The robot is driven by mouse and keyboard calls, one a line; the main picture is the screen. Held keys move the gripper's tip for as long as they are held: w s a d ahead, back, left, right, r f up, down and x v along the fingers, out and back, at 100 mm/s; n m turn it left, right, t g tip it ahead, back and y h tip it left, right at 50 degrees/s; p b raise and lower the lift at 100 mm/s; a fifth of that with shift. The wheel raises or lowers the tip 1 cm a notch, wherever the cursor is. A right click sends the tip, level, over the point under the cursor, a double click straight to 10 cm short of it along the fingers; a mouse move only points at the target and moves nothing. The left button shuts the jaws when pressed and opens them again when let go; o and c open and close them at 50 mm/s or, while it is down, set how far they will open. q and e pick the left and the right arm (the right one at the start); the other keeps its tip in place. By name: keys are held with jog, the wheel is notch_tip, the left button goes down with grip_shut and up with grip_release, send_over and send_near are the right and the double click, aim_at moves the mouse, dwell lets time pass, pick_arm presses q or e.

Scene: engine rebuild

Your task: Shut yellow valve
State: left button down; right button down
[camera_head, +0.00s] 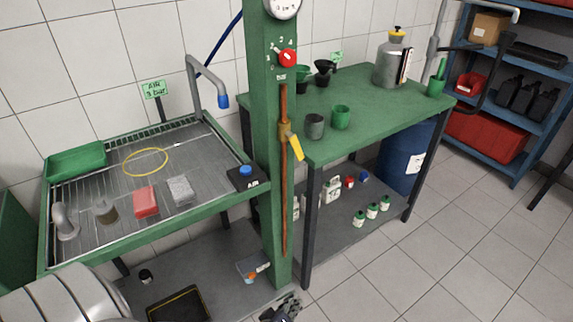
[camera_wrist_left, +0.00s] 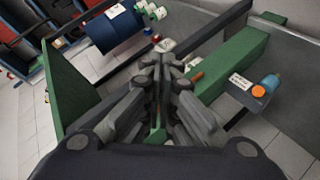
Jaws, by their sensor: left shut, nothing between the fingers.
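The yellow valve lever (camera_head: 295,147) sits on a brass body (camera_head: 284,132) on a copper pipe (camera_head: 284,200), along the front of a green post (camera_head: 268,110). The lever slants down to the right, off the pipe's line. My left gripper (camera_head: 287,306) is low at the bottom edge of the head view, near the foot of the post and well below the valve. In the left wrist view its fingers (camera_wrist_left: 162,68) are shut with nothing between them. I cannot make out the yellow lever in that view. My right gripper is not in view.
A red knob (camera_head: 287,58) and a gauge (camera_head: 282,6) sit higher on the post. A wash tray (camera_head: 110,215) with a blue-buttoned box (camera_head: 244,177) is left. A green table (camera_head: 375,110) with cups stands right; a blue drum (camera_head: 400,160) is beneath. Floor at front right is clear.

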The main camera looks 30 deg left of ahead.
aim_at(294, 145)
pick_arm(q)
jog(key=w+a+r+n+t+y, duration=0.1)
jog(key=a+r+n, duration=0.3)
jog(key=r, duration=0.6)
jog(key=w+a+r+n+t+y, duration=0.2)
jog(key=a+r+n+t+y, duration=0.1)
jog(key=r, duration=0.7)
jog(key=w+a+r+n+t+y, duration=0.1)
jog(key=a+r+n+t+y, duration=0.1)
jog(key=r+n, duration=0.4)
notch_tip(294, 145, up, 5)
jog(key=a+y, duration=0.1)
jog(key=a, duration=0.1)
jog(key=shift+w+a+n+y, duration=0.3)
jog(key=shift+w+a, duration=0.05)
jog(key=shift+a, duration=0.05)
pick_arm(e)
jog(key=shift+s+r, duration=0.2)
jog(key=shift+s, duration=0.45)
pick_arm(q)
jog(key=shift+w, duration=0.15)
